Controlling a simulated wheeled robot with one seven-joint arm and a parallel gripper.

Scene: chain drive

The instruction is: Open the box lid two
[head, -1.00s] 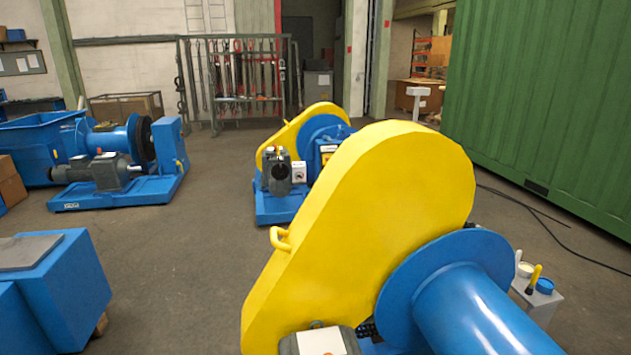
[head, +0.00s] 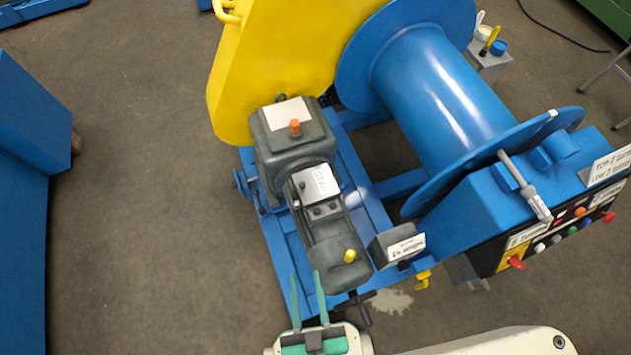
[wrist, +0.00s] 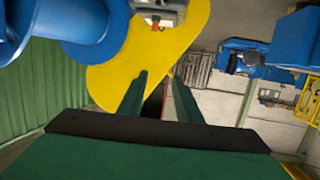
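No part is clearly marked as box lid two. A yellow chain cover (head: 280,50) with a yellow handle (head: 230,10) stands closed at the top of the head view; it also shows in the wrist view (wrist: 110,85). A small grey box (head: 385,243) with a white label sits beside the motor; its label is hard to read. My gripper (head: 305,275) is open and empty at the bottom of the head view, by the frame's near end. In the wrist view my gripper (wrist: 158,76) shows two green fingers apart, with nothing between them.
A grey gearbox and motor (head: 320,215) stand on the blue frame. A blue drum (head: 440,85) is right of the cover. A control panel (head: 560,235) with several coloured buttons is at the right. Bare floor (head: 140,200) lies left, with a blue block (head: 25,130) at the edge.

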